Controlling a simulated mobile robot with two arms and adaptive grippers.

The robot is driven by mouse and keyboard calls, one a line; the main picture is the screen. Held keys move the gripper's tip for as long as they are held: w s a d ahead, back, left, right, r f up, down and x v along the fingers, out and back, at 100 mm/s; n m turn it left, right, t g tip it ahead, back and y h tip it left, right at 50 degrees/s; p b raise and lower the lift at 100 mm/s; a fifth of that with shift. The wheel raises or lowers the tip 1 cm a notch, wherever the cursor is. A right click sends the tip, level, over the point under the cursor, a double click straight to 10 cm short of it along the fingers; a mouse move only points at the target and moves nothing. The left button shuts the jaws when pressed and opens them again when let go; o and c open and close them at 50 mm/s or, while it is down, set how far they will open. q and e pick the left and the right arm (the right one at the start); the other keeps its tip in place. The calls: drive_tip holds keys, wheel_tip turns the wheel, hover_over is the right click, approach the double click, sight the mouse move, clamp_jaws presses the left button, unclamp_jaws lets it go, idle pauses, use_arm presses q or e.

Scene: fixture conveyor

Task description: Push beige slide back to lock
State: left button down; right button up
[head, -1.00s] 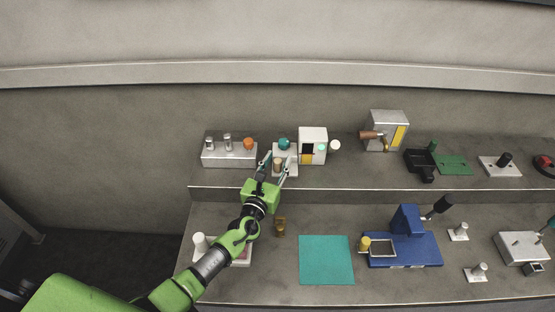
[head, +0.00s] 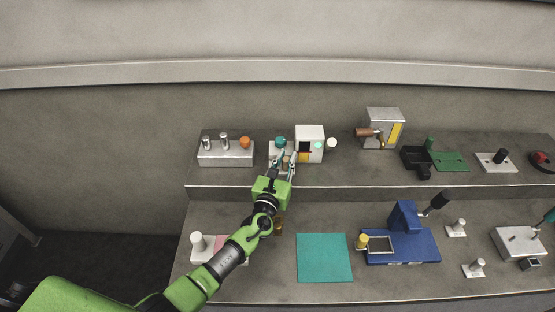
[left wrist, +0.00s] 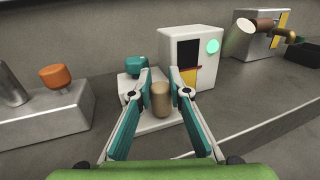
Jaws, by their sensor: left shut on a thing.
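The beige slide (left wrist: 160,100) is a short upright tan cylinder on a pale plate (left wrist: 133,88), with a teal knob (left wrist: 136,66) standing behind it to the left. My left gripper (head: 284,157) reaches over the lower bench to this fixture on the raised shelf. In the left wrist view my left gripper (left wrist: 160,76) has its two teal fingers on either side of the beige slide, shut on it. In the head view the fingers largely hide the slide, and the teal knob (head: 281,141) shows behind them. My right gripper is out of view.
A white box (head: 309,139) with a green button stands close on the right. A grey block (head: 225,155) with metal pins and an orange knob (head: 244,142) stands on the left. Below are the shelf's front edge, a teal mat (head: 324,258) and a blue fixture (head: 403,245).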

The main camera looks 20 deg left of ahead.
use_arm(q)
drive_tip(key=c, duration=1.9)
unclamp_jaws()
drive_tip(key=shift+d, duration=0.2)
drive_tip(key=shift+w+d, duration=0.1)
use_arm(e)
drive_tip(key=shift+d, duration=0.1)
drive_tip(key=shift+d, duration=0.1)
use_arm(q)
drive_tip(key=s, duration=1.2)
drive_tip(key=shift+a, duration=0.2)
drive_tip(key=shift+f, duration=0.1)
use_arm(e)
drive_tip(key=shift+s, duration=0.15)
